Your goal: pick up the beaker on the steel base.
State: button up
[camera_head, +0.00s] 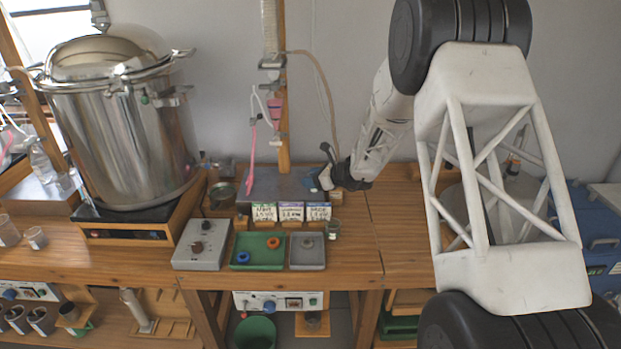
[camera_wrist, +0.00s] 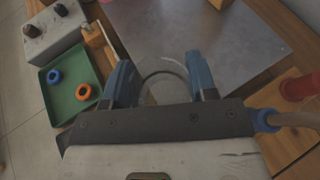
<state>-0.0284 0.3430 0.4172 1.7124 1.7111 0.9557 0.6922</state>
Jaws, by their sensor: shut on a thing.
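The steel base (camera_head: 262,184) is a flat grey plate on the wooden bench in the head view. It also fills much of the wrist view (camera_wrist: 220,40). My gripper (camera_wrist: 160,73) has two blue fingers, shut on a clear glass beaker (camera_wrist: 163,88) between them. The beaker's curved rim shows over the plate; its lower part is hidden by my gripper. In the head view my gripper (camera_head: 325,178) is at the right end of the steel base, and the beaker cannot be made out clearly there. Whether the beaker touches the plate cannot be told.
A green tray (camera_head: 257,262) with blue and orange rings, a grey tray (camera_head: 307,263) and a grey knobbed box (camera_head: 201,245) stand in front. Three labelled cards (camera_head: 291,212) line the plate's front. A wooden post (camera_head: 283,130) with tubing rises behind. A large steel pot (camera_head: 125,140) stands left.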

jog(key=s+d+r, duration=0.1)
jog(key=s+d, duration=0.1)
jog(key=s, duration=1.1)
jog(key=shift+d, duration=0.2)
jog(key=shift+r, duration=0.1)
